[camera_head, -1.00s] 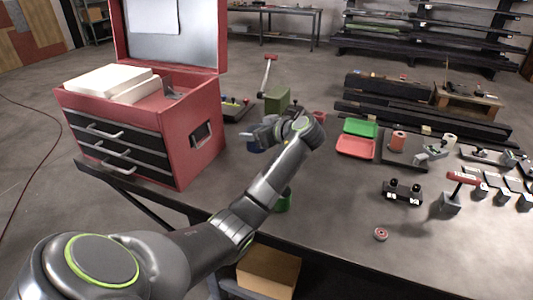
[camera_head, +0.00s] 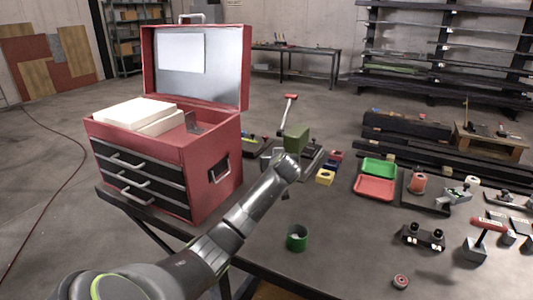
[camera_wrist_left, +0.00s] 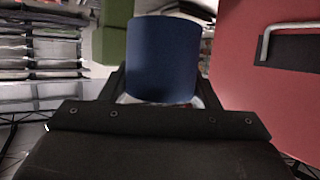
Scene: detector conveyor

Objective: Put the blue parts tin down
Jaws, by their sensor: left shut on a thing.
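The blue parts tin (camera_wrist_left: 162,58) fills the upper middle of the left wrist view, upright between the fingers of my left gripper (camera_wrist_left: 165,98). The gripper is shut on it. In the head view my left gripper (camera_head: 268,158) is beyond the wrist, near the right side of the red tool chest (camera_head: 215,150). There the arm hides most or all of the tin, and I cannot tell whether its base touches the table. My right gripper is in neither view.
A green tin (camera_head: 297,238) stands near the front of the table (camera_head: 345,240). Red (camera_head: 375,187) and green trays (camera_head: 379,168) are to the right. Table room around the green tin is clear.

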